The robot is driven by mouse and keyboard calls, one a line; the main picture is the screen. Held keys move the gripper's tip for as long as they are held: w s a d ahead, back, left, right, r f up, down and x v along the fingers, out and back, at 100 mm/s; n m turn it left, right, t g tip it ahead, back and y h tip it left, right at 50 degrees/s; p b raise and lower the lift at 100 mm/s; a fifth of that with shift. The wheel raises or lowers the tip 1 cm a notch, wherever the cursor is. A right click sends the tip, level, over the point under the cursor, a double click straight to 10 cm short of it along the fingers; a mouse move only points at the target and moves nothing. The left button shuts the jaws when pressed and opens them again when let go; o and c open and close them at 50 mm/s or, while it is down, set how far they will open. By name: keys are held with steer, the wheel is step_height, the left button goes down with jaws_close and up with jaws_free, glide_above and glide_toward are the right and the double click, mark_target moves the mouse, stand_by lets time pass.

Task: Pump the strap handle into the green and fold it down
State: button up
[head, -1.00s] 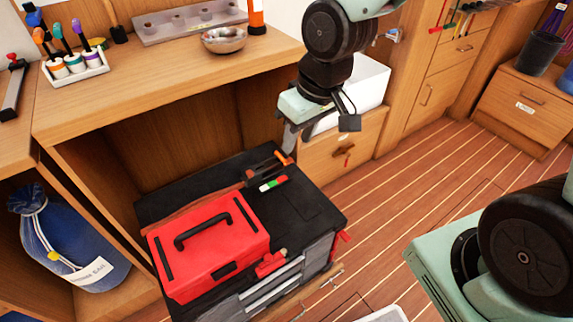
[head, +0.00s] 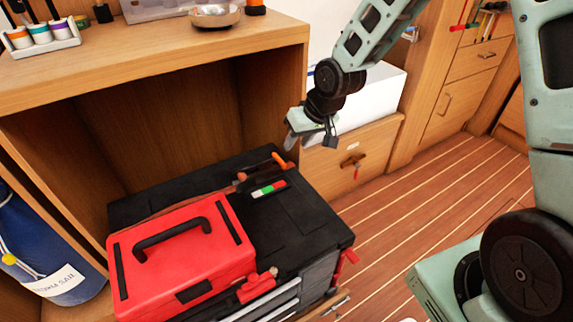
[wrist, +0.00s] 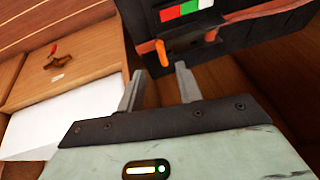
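The strap handle (head: 281,160) is a short orange lever at the back of the black chest, by a dark ratchet. It also shows in the wrist view (wrist: 163,52), just beyond the fingertips. Beside it is a small indicator (head: 269,188) with red, green and white bands, seen also in the wrist view (wrist: 185,9); I see no pointer on it. An orange-brown strap (head: 172,208) runs across the chest (head: 308,225) behind the red toolbox. My gripper (wrist: 158,84) is open and empty, its fingers pointing at the handle without visible contact. In the head view, my gripper (head: 291,142) hangs close above the handle.
The red toolbox (head: 180,268) sits on the chest, left of the handle. A wooden cabinet (head: 308,85) overhangs the chest's back left. A white box (head: 375,92) stands on a drawer unit behind my gripper. Open plank floor (head: 440,200) lies to the right.

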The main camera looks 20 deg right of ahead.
mark_target(284, 163)
steer(key=b+x, duration=0.2)
steer(key=x, duration=0.7)
steer(key=shift+f, duration=0.1)
steer(key=shift+c, duration=0.3)
steer(key=shift+a, duration=0.1)
jaws_close()
